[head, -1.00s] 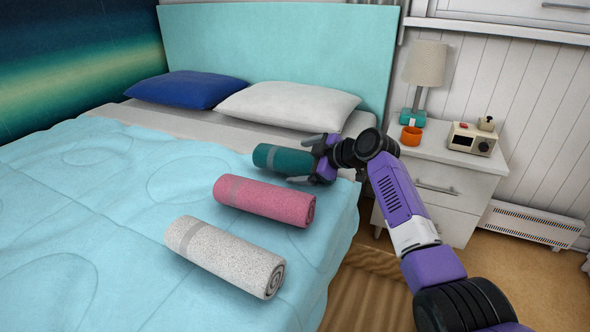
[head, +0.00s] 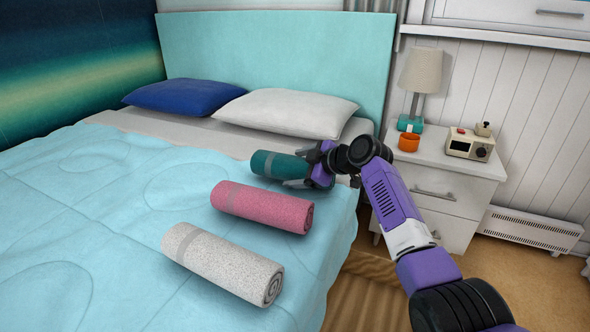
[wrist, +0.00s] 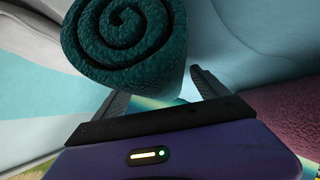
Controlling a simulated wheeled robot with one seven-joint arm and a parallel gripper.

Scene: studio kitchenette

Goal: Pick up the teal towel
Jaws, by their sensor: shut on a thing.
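The teal towel (head: 275,164) is a rolled towel with a lighter band, lying on the bed's light blue cover near the white pillow. My gripper (head: 303,168) is at its right end, with one finger on each side, shut on it. In the wrist view the towel's dark spiral end (wrist: 130,30) fills the top, with the black fingers (wrist: 160,78) reaching up beside and partly behind it. The towel looks to be at the cover's level; I cannot tell any gap beneath it.
A pink towel (head: 262,208) lies close in front, and a white speckled towel (head: 220,262) nearer still. The white pillow (head: 288,113) is behind. A nightstand (head: 450,182) with a lamp (head: 420,75), orange cup (head: 409,142) and small appliance (head: 470,146) stands right of the bed.

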